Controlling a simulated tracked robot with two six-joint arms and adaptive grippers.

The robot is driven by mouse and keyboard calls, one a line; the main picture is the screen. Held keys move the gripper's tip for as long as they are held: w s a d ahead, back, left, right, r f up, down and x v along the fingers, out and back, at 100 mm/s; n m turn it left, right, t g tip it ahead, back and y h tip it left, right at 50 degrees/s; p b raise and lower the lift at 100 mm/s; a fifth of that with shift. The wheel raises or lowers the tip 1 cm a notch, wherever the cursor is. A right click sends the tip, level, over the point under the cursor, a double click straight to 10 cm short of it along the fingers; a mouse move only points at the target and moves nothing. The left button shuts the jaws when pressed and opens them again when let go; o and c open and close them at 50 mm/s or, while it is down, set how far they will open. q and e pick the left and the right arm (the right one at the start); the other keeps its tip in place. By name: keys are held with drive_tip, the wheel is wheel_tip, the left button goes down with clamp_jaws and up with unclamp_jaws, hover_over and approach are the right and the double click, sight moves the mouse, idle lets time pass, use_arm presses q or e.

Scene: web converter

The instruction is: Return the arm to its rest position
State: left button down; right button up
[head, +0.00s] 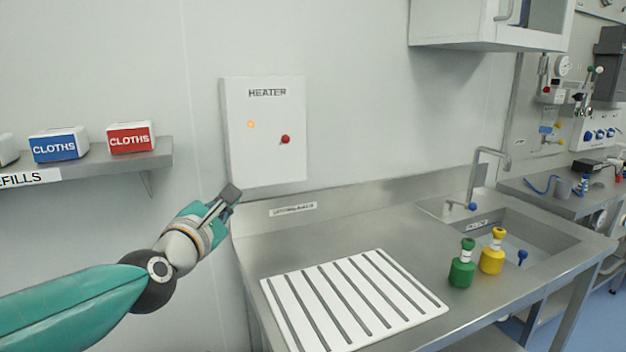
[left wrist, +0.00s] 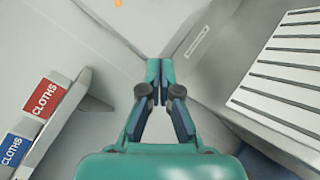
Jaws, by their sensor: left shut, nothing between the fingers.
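My left arm (head: 70,305) comes in from the left in the head view. Its gripper (head: 230,193) is raised in front of the wall, just below the lower left corner of the heater box. In the left wrist view the gripper (left wrist: 160,95) has its fingers together with nothing between them. The white heater box (head: 264,165) hangs on the wall, with an orange light (head: 250,125) lit and a red knob (head: 285,139). I cannot tell whether the gripper touches the box. My right gripper is not in view.
A shelf (head: 150,160) with a blue cloths box (head: 58,146) and a red cloths box (head: 131,138) is left of the gripper. The steel counter (head: 345,225) bears a slatted white board (head: 350,300), a green bottle (head: 462,268) and a yellow bottle (head: 491,256) near the sink (head: 525,235).

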use_arm(q)
drive_tip(key=w+a+f+g+p, duration=0.1)
drive_tip(key=w+f+g, duration=0.1)
drive_tip(key=f, duration=0.7)
drive_tip(key=w+a+f+g+p, duration=0.1)
drive_tip(key=f+g, duration=0.1)
drive_tip(key=f, duration=0.7)
drive_tip(key=s+f+m+g+y+p, duration=0.1)
drive_tip(key=s+f+m+g, duration=0.2)
drive_tip(key=f, duration=0.9)
drive_tip(key=s+f+m+g+p, duration=0.1)
drive_tip(key=s+f+g, duration=0.1)
drive_tip(key=s+f, duration=0.65)
drive_tip(key=s+d+f+m+g+h, duration=0.1)
drive_tip(key=s+f+m+g, duration=0.3)
drive_tip(key=s+f+m, duration=0.4)
drive_tip(key=s+d+f+m+g+h+p, duration=0.1)
drive_tip(key=s+d+f+m+g, duration=0.3)
drive_tip(key=s, duration=1.2)
wheel_tip(320, 180, down, 4)
drive_tip(key=m, duration=0.6)
drive_tip(key=shift+s+f+m, duration=0.2)
drive_tip(key=shift+f+m, duration=0.05)
drive_tip(key=shift+m, duration=0.15)
